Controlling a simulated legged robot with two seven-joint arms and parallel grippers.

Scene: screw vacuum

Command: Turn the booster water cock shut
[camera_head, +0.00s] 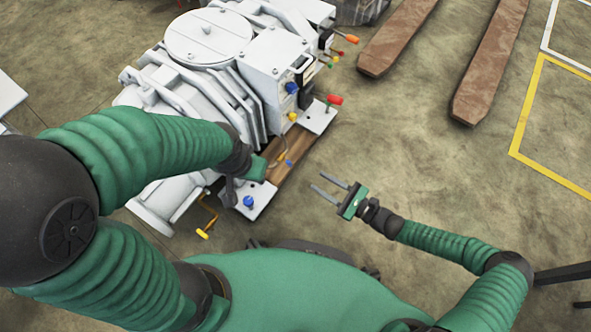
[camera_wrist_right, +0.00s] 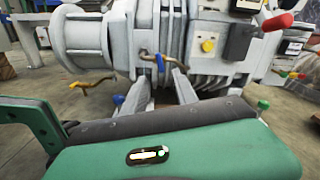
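The pump machine (camera_head: 205,38) is large and pale grey, with several coloured handles. A small blue handle on a bent brass-coloured pipe (camera_head: 288,162) sits low on its near side; I cannot be sure that this is the booster water cock. In the right wrist view the blue handle (camera_wrist_right: 161,62) shows just beyond and between my fingertips. My right gripper (camera_head: 334,188) is open and empty, to the right of the handle and apart from it. My left gripper (camera_head: 249,176) is by the machine's near end; its fingers are not clear.
A red handle (camera_head: 335,100), a blue knob (camera_head: 292,88), a lower blue knob (camera_head: 249,201) and a yellow-gripped crank (camera_head: 203,233) stick out from the machine. Brown beams (camera_head: 490,60) lie at the upper right. The floor right of my right gripper is clear.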

